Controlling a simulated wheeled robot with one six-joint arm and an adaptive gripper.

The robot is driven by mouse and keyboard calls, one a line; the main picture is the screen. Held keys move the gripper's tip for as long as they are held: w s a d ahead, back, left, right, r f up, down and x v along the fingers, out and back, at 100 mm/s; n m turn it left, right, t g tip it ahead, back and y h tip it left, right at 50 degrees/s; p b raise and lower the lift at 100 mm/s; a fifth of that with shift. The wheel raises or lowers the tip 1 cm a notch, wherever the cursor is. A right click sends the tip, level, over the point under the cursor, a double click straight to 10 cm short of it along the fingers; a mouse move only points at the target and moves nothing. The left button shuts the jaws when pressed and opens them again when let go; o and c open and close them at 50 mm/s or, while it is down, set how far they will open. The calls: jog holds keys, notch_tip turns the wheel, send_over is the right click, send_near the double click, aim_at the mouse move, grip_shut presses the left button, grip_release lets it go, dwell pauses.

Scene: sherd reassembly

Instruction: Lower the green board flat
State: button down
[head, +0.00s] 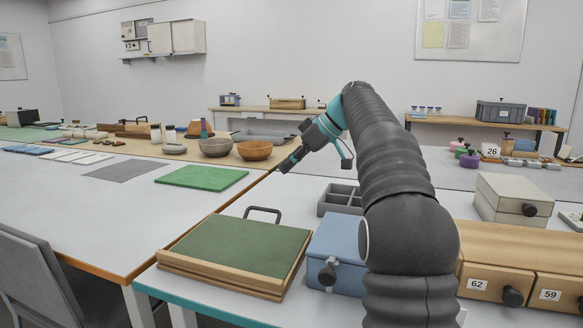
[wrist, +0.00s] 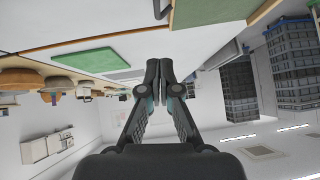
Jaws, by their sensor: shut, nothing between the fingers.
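The green board (head: 240,246) has a dark green face and a light wooden frame, on a wooden base at the front of the near table. It looks close to flat; I cannot tell if a small tilt is left. A dark handle (head: 263,212) stands up at its far edge. The board also shows at the top of the wrist view (wrist: 208,10). My gripper (head: 286,166) is shut and empty, in the air above and beyond the board, clear of it. In the wrist view its fingertips (wrist: 165,70) are together.
A bright green mat (head: 202,177) lies flat on the white table to the left. A blue box (head: 335,245) and a grey divided tray (head: 339,198) stand right of the board. Wooden drawers (head: 500,283) are farther right. Bowls (head: 255,150) stand behind. Air around my gripper looks free.

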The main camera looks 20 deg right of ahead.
jog(key=b+x, duration=0.1)
jog(key=x, duration=0.5)
jog(key=shift+a+f, duration=0.2)
jog(key=shift+f, duration=0.05)
notch_tip(320, 180, down, 2)
jog(key=shift+f, duration=0.15)
jog(key=shift+s+a+f+b, duration=0.1)
jog(key=shift+f+b, duration=0.25)
jog(key=shift+f, duration=0.45)
jog(key=shift+w+f+g+p, duration=0.15)
jog(key=shift+f+p, duration=0.05)
jog(key=shift+f, duration=0.3)
jog(key=shift+w+f+g+p, duration=0.1)
jog(key=shift+f+g+p, duration=0.1)
jog(key=shift+f, duration=0.3)
jog(key=shift+f+m+y, duration=0.3)
jog(key=shift+f, duration=0.1)
jog(key=shift+d, duration=0.25)
